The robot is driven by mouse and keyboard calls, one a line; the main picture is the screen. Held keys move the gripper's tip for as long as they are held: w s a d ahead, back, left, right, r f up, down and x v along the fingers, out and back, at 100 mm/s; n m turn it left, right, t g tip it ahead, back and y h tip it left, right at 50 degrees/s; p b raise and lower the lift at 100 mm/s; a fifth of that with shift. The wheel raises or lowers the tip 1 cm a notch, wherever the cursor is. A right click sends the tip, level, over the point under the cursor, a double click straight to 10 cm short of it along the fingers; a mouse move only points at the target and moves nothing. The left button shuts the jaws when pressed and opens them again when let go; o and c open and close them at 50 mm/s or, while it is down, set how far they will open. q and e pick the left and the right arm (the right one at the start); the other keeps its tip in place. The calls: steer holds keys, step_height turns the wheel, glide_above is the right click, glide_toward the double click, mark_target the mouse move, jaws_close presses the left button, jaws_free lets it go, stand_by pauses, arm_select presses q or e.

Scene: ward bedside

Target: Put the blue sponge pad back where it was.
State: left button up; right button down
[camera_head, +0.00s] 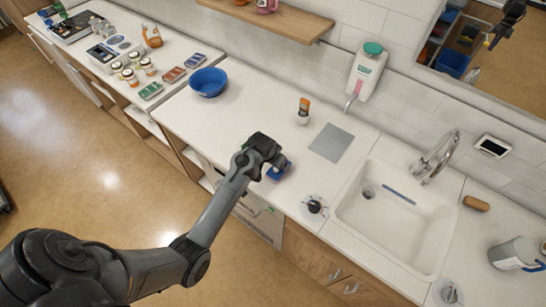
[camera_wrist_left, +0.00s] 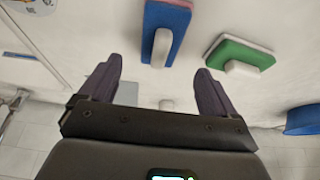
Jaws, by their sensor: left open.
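My left gripper (camera_head: 272,158) is over the counter near its front edge, open and empty. A blue sponge pad (camera_head: 281,173) shows partly beside it, the rest hidden by the gripper. My right gripper is not in view.
A blue bowl (camera_head: 208,82), an orange-topped bottle (camera_head: 303,111), a grey mat (camera_head: 331,143) and a black-knobbed round item (camera_head: 314,206) stand around on the counter (camera_head: 240,110). The sink (camera_head: 391,215) is to the right. Jars (camera_head: 131,77) and coloured pads (camera_head: 174,75) are at left.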

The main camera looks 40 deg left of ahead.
arm_select(q)
steer(key=s+d+r+m, duration=0.1)
steer(key=s+d, duration=0.3)
steer(key=s, duration=0.5)
steer(key=s+d+r+m, duration=0.1)
steer(key=s+d+r, duration=0.3)
steer(key=s, duration=0.5)
steer(key=s+d+r+m, duration=0.1)
steer(key=s+d+r, duration=0.2)
steer(key=s+d, duration=0.3)
steer(key=s, duration=0.3)
steer(key=shift+s+g+h, duration=0.3)
steer(key=shift+s+g, duration=0.1)
steer(key=shift+r, duration=0.1)
step_height(320, 180, up, 11)
steer(key=p, duration=1.1)
